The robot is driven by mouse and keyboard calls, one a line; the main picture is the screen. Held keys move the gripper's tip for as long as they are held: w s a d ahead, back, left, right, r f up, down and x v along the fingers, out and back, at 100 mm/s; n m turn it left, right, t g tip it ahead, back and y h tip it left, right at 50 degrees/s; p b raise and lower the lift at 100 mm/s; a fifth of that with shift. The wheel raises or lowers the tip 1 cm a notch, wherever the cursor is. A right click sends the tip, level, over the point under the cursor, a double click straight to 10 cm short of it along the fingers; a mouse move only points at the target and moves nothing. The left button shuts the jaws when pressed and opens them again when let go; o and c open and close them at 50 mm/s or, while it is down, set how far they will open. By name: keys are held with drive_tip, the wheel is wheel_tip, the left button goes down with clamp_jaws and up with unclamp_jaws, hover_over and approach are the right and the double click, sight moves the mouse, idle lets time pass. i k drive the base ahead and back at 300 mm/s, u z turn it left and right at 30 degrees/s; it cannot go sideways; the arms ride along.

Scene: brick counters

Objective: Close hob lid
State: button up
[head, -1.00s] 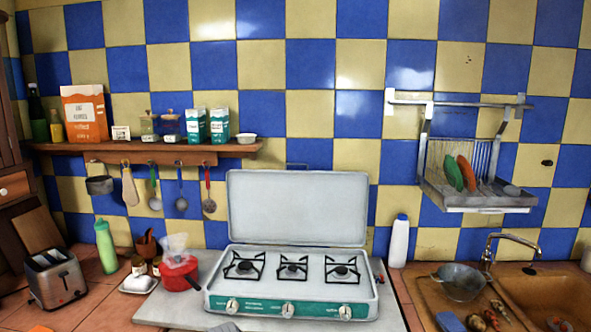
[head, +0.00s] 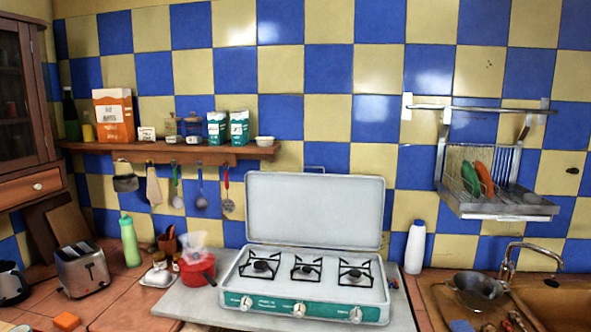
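The hob (head: 305,297) is a white three-burner camping stove with a teal front panel and several knobs. It stands on a grey slab against the tiled wall. Its white lid (head: 314,212) is raised, standing nearly upright behind the burners. The burners carry black pan supports and nothing stands on them. My gripper is not in view.
A red pot (head: 198,268) stands close to the hob's left side. A white bottle (head: 415,247) stands right of the lid. A toaster (head: 82,270) and a green bottle (head: 130,241) are further left. A sink with a tap (head: 510,262) is at right. A shelf (head: 170,152) hangs above left.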

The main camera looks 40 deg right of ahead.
sight(340, 212)
drive_tip(key=u, duration=0.85)
drive_tip(key=k, duration=0.9)
drive_tip(key=z, duration=1.35)
drive_tip(key=i, duration=0.2)
drive_tip(key=z, duration=0.1)
